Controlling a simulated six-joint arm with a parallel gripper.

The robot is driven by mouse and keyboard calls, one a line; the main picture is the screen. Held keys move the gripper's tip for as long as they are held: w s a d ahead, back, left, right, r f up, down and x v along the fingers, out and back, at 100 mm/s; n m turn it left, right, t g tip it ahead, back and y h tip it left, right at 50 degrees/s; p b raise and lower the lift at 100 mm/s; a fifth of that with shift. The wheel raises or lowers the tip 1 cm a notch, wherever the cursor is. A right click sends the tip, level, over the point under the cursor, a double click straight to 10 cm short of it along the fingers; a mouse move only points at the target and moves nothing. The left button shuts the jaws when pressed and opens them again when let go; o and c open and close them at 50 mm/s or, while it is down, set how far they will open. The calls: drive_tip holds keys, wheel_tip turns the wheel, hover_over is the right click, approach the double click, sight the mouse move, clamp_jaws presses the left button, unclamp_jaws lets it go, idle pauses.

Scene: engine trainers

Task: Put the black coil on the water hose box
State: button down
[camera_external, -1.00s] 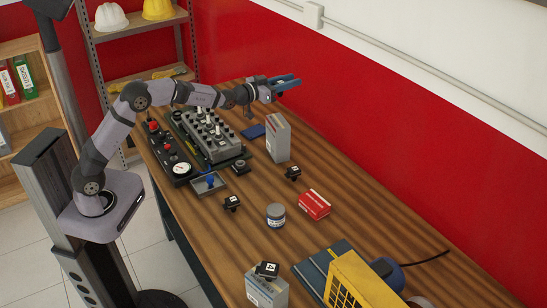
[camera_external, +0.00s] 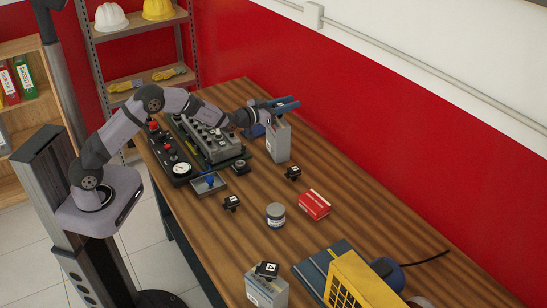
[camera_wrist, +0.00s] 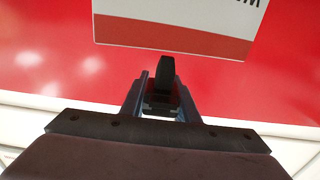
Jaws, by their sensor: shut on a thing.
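My gripper (camera_external: 290,102) is level at the far part of the table, its blue fingers pointing right, just above or beside the top of a tall grey-white box (camera_external: 278,141). In the wrist view, my gripper (camera_wrist: 162,100) is shut on a small black part, seemingly a black coil (camera_wrist: 166,74), which sticks out between the fingers. This part cannot be made out in the external view. Other black coil-like parts lie on the table (camera_external: 231,203), (camera_external: 293,173). A further one (camera_external: 267,269) sits on a grey box (camera_external: 266,290) at the front. I cannot read which box is the water hose box.
A grey engine trainer panel (camera_external: 210,138) and a black gauge panel (camera_external: 170,155) stand left of the tall box. A blue tray (camera_external: 209,184), a grey can (camera_external: 275,216), a red box (camera_external: 314,204) and a yellow machine (camera_external: 360,283) occupy the table. The right-middle is clear.

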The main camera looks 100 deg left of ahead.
drive_tip(key=shift+f, duration=0.35)
drive_tip(key=shift+f, duration=0.15)
drive_tip(key=c, duration=1.4)
unclamp_jaws()
drive_tip(key=shift+o, duration=0.2)
drive_tip(key=b+v, duration=0.3)
drive_tip(key=v, duration=0.9)
drive_tip(key=shift+b, duration=0.3)
